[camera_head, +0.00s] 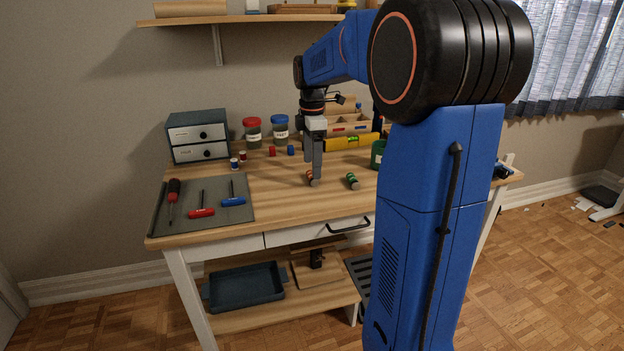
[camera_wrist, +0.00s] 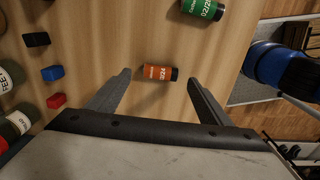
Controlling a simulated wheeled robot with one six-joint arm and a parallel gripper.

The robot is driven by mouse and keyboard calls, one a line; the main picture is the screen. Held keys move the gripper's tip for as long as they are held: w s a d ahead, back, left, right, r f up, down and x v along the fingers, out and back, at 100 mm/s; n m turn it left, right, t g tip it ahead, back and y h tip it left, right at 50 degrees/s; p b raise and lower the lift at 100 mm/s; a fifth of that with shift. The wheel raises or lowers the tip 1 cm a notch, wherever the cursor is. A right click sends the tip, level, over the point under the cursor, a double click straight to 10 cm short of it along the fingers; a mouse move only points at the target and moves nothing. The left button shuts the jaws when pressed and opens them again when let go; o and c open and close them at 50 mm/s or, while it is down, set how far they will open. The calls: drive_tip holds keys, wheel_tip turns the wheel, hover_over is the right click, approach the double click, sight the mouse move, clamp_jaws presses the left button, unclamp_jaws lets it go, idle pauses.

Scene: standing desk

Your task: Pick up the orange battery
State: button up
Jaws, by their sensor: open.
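The orange battery (camera_wrist: 158,73) lies on its side on the wooden desk, with a black end on the right in the wrist view. My gripper (camera_wrist: 159,78) is open, with its two fingers apart and the battery between and slightly beyond their tips. Whether the fingers reach down to the battery's height I cannot tell. In the head view the battery (camera_head: 310,179) shows just below my gripper (camera_head: 314,176), partly hidden by a finger. Nothing is held.
A green battery (camera_head: 352,181) lies to the right, also in the wrist view (camera_wrist: 203,9). Small red (camera_wrist: 56,100) and blue (camera_wrist: 51,73) blocks and jars stand behind. A tool mat (camera_head: 240,214) with screwdrivers lies at the left. The desk's front middle is clear.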

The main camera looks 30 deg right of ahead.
drive_tip(key=shift+f, duration=1.5)
drive_tip(key=c, duration=1.2)
drive_tip(key=shift+o, duration=0.2)
drive_tip(key=shift+r, duration=0.1)
